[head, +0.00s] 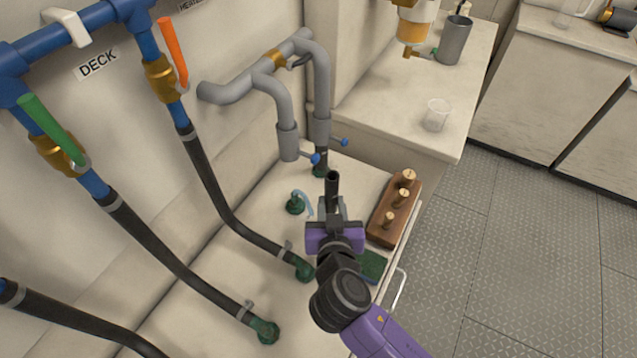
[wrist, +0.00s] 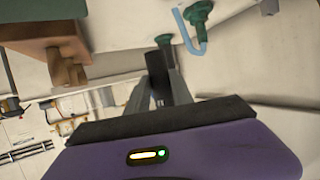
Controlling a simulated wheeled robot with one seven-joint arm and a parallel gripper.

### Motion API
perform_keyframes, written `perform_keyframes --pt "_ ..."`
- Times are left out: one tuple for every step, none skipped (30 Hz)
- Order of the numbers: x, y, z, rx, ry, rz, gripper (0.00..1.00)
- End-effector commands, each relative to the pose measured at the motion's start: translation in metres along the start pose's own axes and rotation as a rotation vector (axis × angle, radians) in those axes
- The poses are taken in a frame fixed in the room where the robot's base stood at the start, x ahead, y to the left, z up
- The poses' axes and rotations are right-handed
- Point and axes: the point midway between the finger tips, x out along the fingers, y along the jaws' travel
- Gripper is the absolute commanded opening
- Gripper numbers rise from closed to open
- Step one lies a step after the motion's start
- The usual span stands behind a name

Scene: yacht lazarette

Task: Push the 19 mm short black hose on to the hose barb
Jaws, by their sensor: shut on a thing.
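My gripper (head: 332,208) is shut on a short black hose (head: 332,186), which stands roughly upright above the fingers in the head view. In the wrist view the hose (wrist: 156,72) shows between the two grey fingers (wrist: 160,96). A dark green fitting (head: 295,206), which looks like a barb, stands on the pale bench to the left of the hose, apart from it. It also shows in the wrist view (wrist: 199,12) beside a pale blue hooked tube. A grey pipe's open lower end (head: 288,152) hangs above that fitting. Which part is the task's barb is not certain.
Black hoses (head: 165,255) run from the wall valves to green fittings on the left. A second grey pipe end (head: 321,133) hangs just behind the held hose. The bench edge is at the right.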

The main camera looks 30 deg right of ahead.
Motion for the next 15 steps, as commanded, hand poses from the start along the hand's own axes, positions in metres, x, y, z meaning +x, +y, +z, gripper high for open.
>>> perform_keyframes --pt "0.000 0.000 0.000 0.003 0.002 -0.001 0.00" --pt "0.000 -0.001 0.000 0.004 0.003 -0.002 0.00" --pt "0.001 -0.002 0.000 0.005 0.003 -0.002 0.00" --pt "0.001 -0.003 -0.001 0.006 0.004 -0.002 0.00" --pt "0.002 -0.004 -0.001 0.006 0.004 -0.003 0.00" --pt "0.003 -0.006 -0.002 0.006 0.004 -0.003 0.00" --pt "0.004 -0.007 -0.002 0.006 0.004 -0.003 0.00" --pt "0.004 -0.008 -0.002 0.006 0.004 -0.003 0.00" --pt "0.006 -0.010 -0.002 0.005 0.004 -0.002 0.00" --pt "0.006 -0.012 -0.002 0.005 0.003 -0.002 0.00" --pt "0.007 -0.013 -0.003 0.005 0.003 -0.002 0.00" --pt "0.009 -0.016 -0.003 0.005 0.003 -0.002 0.00" --pt "0.010 -0.018 -0.004 0.005 0.003 -0.002 0.00" --pt "0.011 -0.019 -0.004 0.005 0.003 -0.002 0.00" --pt "0.011 -0.021 -0.004 0.005 0.003 -0.002 0.00"
